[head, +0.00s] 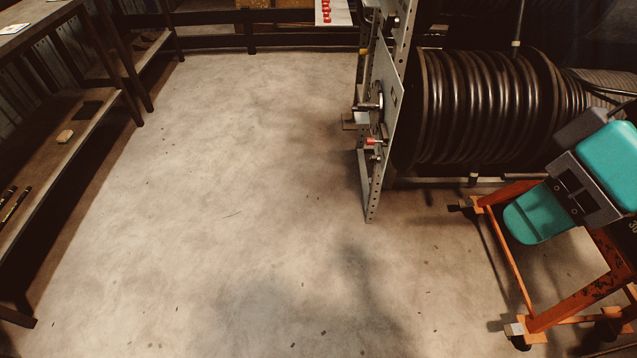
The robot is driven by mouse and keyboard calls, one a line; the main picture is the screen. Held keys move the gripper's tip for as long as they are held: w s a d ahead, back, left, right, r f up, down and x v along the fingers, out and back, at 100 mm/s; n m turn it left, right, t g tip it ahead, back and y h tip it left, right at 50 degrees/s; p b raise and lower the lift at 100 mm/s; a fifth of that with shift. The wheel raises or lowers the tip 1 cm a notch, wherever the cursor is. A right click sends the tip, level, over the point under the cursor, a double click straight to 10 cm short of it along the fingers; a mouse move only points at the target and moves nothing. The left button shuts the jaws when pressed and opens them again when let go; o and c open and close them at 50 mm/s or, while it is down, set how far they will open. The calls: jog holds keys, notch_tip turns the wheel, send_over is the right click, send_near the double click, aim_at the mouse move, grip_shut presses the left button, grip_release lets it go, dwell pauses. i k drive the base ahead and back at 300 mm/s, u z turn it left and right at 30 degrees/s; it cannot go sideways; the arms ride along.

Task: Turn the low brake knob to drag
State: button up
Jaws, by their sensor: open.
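A small red knob (371,141) sits low on the side plate of the upright metal reel frame (391,98), facing left. It is small in the picture, so its setting and any markings cannot be read. Just above it, a dark shaft or handle (367,106) sticks out to the left from a round hub. A large reel of black hose (485,105) lies behind the plate, to its right. My gripper is not in view.
A teal and grey machine (608,165) stands on an orange wheeled cart (565,305) at the right. Dark shelving (60,160) runs along the left. A dark low rail (300,41) crosses the back. The concrete floor (220,200) between shelves and reel frame is clear.

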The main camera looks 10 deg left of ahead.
aim_at(377, 158)
jog(key=i, duration=0.85)
jog(key=u, duration=0.4)
jog(key=k, duration=1)
jog(key=u, duration=1)
jog(key=i, duration=5.2)
jog(key=z, duration=0.5)
